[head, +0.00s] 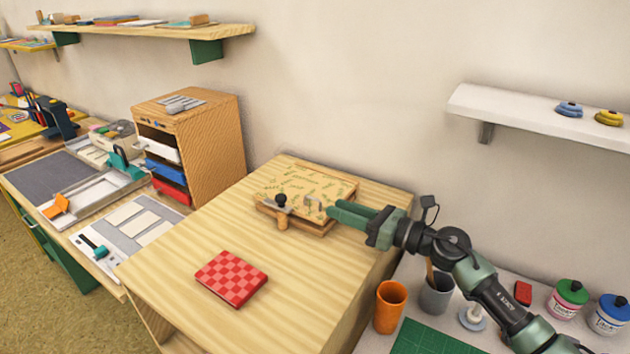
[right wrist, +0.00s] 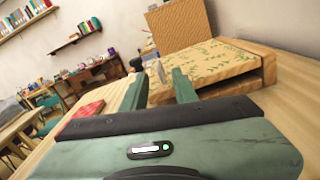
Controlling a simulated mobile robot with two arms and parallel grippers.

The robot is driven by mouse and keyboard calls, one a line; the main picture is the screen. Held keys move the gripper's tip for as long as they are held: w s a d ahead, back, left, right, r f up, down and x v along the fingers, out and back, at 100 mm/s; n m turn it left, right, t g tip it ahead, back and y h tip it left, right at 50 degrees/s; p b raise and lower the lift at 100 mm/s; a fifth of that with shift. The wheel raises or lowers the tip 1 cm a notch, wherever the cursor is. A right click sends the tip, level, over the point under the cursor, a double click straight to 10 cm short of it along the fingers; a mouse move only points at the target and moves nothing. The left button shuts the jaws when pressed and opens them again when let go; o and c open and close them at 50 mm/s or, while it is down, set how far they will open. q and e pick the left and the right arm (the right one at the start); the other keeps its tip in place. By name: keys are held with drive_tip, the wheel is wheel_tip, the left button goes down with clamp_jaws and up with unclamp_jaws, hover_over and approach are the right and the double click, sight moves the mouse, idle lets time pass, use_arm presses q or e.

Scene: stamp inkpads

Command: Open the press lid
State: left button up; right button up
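The press (head: 322,226) is a low wooden box on the wooden table, with a leaf-patterned lid (head: 300,182) lying flat on top. The lid (right wrist: 205,60) also shows there, above a dark gap. My left gripper is out of view.
A red checkered block (head: 231,278) lies on the table (head: 190,262) in front of the press. A wooden drawer cabinet (head: 215,140) stands behind to the left. An orange cup (head: 389,306) and a grey cup (head: 436,294) stand below my right arm.

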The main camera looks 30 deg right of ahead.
sight(313, 199)
drive_tip(key=shift+w+a+r+p, duration=0.25)
drive_tip(key=shift+w+a, duration=0.1)
drive_tip(key=shift+w, duration=0.25)
drive_tip(key=shift+w+a+r+p, duration=0.15)
drive_tip(key=shift+w+a+p, duration=0.15)
drive_tip(key=shift+w, duration=0.25)
drive_tip(key=p+x, duration=0.1)
drive_tip(key=x, duration=0.2)
drive_tip(key=shift+w+a+f, duration=0.1)
drive_tip(key=shift+w+a, duration=0.15)
drive_tip(key=shift+w, duration=0.05)
drive_tip(key=shift+w+a+f, duration=0.1)
drive_tip(key=shift+w+a, duration=0.05)
drive_tip(key=shift+w, duration=0.2)
drive_tip(key=shift+w+a, duration=0.2)
drive_tip(key=shift+f, duration=0.1)
clamp_jaws()
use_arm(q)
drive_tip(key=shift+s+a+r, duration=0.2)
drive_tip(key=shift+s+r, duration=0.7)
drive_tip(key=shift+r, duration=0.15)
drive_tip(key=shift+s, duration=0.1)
